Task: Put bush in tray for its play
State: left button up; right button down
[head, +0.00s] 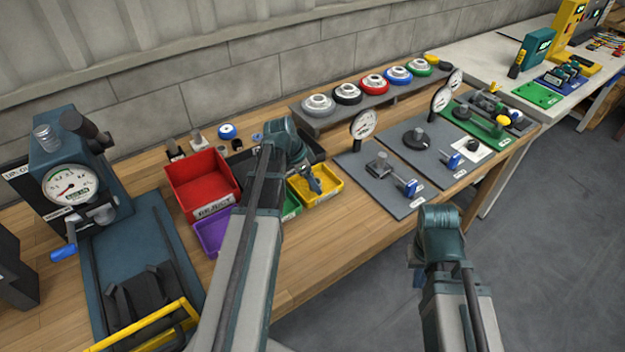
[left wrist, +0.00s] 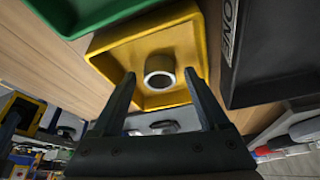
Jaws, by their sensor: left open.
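The bush (left wrist: 160,72), a short dark cylinder with a pale ring end, shows in the left wrist view inside the yellow tray (left wrist: 118,50). My left gripper (left wrist: 160,76) is open, its fingers on either side of the bush with gaps showing. I cannot tell whether the bush rests on the tray floor. In the head view my left gripper (head: 312,184) points down into the yellow tray (head: 333,190), and the bush cannot be made out there. My right gripper (head: 418,275) hangs off the bench's front edge; its fingers are too unclear to judge.
A red reject bin (head: 200,180), a purple tray (head: 209,236) and a green tray (head: 292,207) stand beside the yellow one. A black tray (left wrist: 275,50) adjoins it. Grey plates with dial gauges (head: 385,180) lie to the right. A gauge press (head: 75,180) stands at left.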

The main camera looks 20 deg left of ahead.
pick_arm(q)
jog(key=shift+r, duration=0.1)
jog(key=p+v, duration=1.1)
jog(key=v, duration=0.1)
jog(key=shift+s, duration=0.1)
jog(key=s+d+n+g+y, duration=0.1)
jog(key=s+d, duration=0.3)
jog(key=d, duration=0.5)
jog(key=s+d+f+n+g+y, duration=0.1)
jog(key=s+d+n+y, duration=0.1)
jog(key=s+d, duration=0.3)
jog(key=s+d+n+g+y, duration=0.1)
jog(key=s+d, duration=0.4)
jog(key=d, duration=0.8)
jog(key=shift+s+d+f+n+y, duration=0.25)
jog(key=shift+d+n+y, duration=0.05)
jog(key=shift+n, duration=0.3)
